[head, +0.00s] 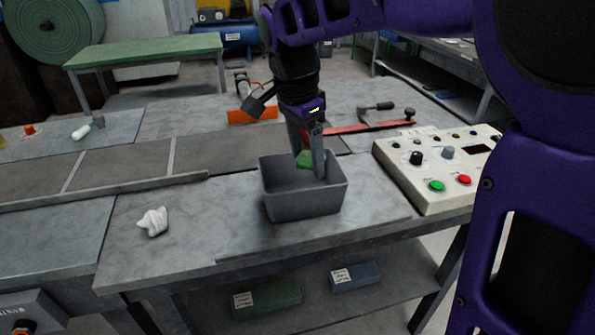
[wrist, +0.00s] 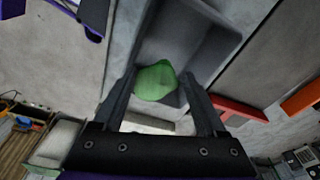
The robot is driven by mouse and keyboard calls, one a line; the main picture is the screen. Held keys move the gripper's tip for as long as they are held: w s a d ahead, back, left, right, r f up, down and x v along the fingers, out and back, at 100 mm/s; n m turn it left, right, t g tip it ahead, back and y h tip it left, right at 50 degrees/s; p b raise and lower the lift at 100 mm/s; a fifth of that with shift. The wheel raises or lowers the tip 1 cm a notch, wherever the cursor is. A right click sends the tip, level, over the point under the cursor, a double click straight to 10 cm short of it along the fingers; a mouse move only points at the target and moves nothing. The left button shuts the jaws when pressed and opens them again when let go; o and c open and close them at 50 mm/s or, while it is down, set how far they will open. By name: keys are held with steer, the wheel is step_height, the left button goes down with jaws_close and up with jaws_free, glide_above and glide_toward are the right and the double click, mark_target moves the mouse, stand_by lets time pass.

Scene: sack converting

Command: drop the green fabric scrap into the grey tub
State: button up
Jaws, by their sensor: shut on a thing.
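The green fabric scrap (head: 304,159) is a small crumpled piece held between the fingertips of my gripper (head: 312,163). The scrap also shows between the two fingers in the wrist view (wrist: 156,82). The grey tub (head: 303,204) is an open rectangular container on the grey workbench. My gripper points down over the tub's opening, with the scrap at about the height of the rim in the head view. In the wrist view the tub (wrist: 215,45) lies beyond the scrap. The tub's floor is mostly hidden in the head view.
A white crumpled scrap (head: 153,222) lies on the bench left of the tub. A control box (head: 440,165) with buttons stands to the right. A red bar clamp (head: 370,126) and an orange piece (head: 252,115) lie behind. The bench between white scrap and tub is clear.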

steer(key=shift+f, duration=0.65)
steer(key=o, duration=1.2)
steer(key=shift+o, duration=0.2)
steer(key=shift+r, duration=0.15)
step_height(320, 180, up, 17)
steer(key=s+a+p, duration=0.1)
steer(key=a+p, duration=0.1)
steer(key=p, duration=0.1)
steer(key=shift+s, duration=0.2)
steer(key=shift+a, duration=0.1)
